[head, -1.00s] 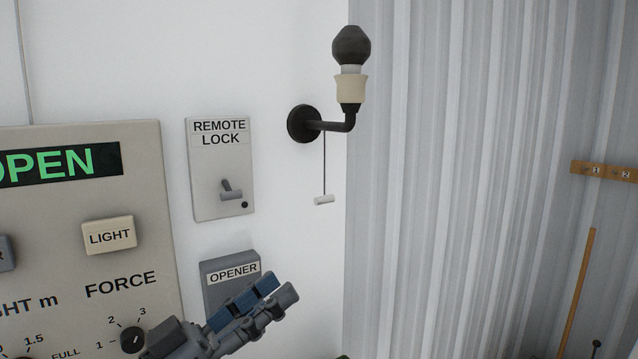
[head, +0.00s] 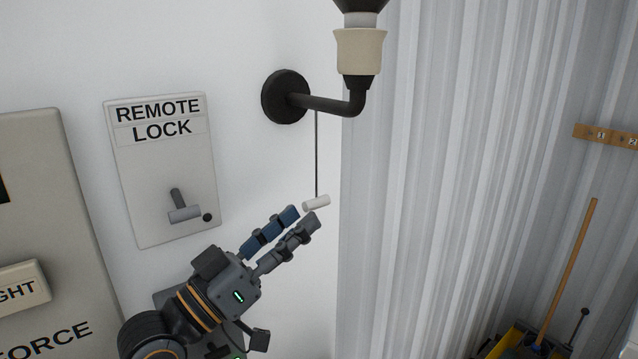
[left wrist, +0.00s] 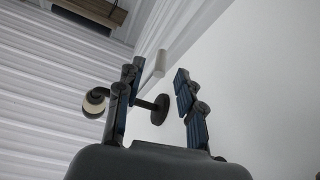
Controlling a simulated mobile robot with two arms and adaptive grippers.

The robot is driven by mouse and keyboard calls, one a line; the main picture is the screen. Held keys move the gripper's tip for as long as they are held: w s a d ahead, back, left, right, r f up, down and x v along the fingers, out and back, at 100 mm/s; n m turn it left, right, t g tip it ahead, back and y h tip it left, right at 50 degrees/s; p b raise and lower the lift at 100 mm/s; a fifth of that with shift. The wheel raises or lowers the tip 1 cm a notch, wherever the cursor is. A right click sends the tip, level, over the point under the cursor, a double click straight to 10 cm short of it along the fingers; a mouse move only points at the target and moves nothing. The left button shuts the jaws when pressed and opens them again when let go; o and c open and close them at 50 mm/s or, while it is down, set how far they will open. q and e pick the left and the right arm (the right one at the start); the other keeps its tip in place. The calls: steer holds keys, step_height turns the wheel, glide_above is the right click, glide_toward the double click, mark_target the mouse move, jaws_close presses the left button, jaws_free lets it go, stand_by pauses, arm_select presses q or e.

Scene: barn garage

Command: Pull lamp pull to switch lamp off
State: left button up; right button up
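The lamp pull (head: 316,203) is a small white cylinder hanging on a thin cord below the wall lamp's dark bent arm (head: 330,104). My right gripper is not in view.
A remote lock panel (head: 165,165) with a small lever is on the white wall left of the lamp. A control panel (head: 45,220) is at the far left. Corrugated metal wall (head: 440,180) stands to the right, with a long wooden handle (head: 568,270) near it.

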mark_target(318, 202)
arm_select(q)
steer(key=p+x, duration=0.1)
steer(key=x, duration=0.3)
steer(key=shift+w+d+r+p, duration=0.15)
steer(key=shift+w+r+p, duration=0.1)
steer(key=shift+w+p, duration=0.05)
steer(key=shift+w+d, duration=0.25)
steer(key=shift+d, duration=0.2)
jaws_close()
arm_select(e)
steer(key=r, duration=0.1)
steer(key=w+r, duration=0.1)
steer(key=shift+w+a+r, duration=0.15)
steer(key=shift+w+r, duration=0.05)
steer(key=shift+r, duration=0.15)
